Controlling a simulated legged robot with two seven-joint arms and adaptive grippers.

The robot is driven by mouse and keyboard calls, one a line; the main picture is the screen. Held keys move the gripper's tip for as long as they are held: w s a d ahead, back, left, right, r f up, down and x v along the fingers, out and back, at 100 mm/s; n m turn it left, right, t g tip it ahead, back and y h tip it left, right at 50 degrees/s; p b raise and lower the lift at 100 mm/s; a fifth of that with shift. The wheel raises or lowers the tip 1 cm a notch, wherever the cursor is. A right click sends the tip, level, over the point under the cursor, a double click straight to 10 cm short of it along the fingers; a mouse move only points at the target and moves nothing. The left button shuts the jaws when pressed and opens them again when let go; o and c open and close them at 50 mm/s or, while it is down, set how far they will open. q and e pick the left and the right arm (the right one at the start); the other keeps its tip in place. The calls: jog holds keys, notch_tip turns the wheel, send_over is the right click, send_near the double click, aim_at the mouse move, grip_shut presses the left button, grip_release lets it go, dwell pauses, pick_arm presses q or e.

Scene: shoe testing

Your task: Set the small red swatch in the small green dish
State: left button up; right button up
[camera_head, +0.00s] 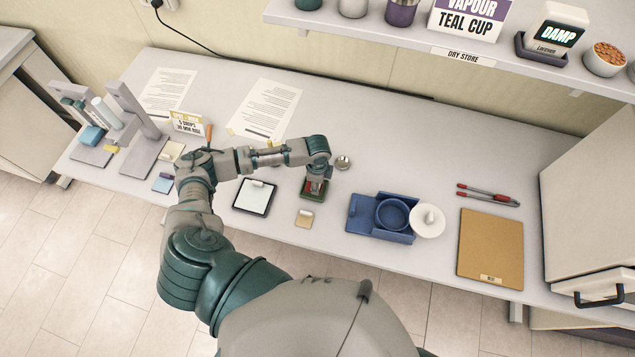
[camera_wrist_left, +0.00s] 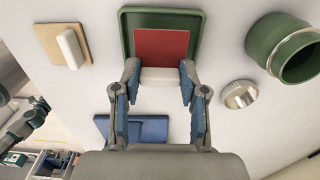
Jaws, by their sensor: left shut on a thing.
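The small red swatch (camera_wrist_left: 160,50) has a pale grip block (camera_wrist_left: 160,77) on it. My left gripper (camera_wrist_left: 160,90) is shut on this block, one finger on each side. The swatch lies over the small green dish (camera_wrist_left: 126,30), inside the part of its rim that shows. I cannot tell whether it touches the dish floor. In the head view my left gripper (camera_head: 318,181) points down over the dish (camera_head: 307,195), and a little red (camera_head: 315,186) shows beneath it. The near part of the dish is hidden in the wrist view. My right gripper is not in view.
A beige swatch with a pale grip (camera_head: 304,218) lies in front of the dish. A silver round piece (camera_head: 343,162) and a green cup (camera_wrist_left: 285,52) stand behind. A blue tray (camera_head: 362,214) is to the right, a black-framed pad (camera_head: 254,196) to the left.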

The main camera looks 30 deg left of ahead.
pick_arm(q)
jog(key=shift+f, duration=1)
jog(key=o, duration=0.9)
jog(key=shift+c, duration=0.2)
jog(key=shift+r, duration=0.1)
notch_tip(320, 180, up, 12)
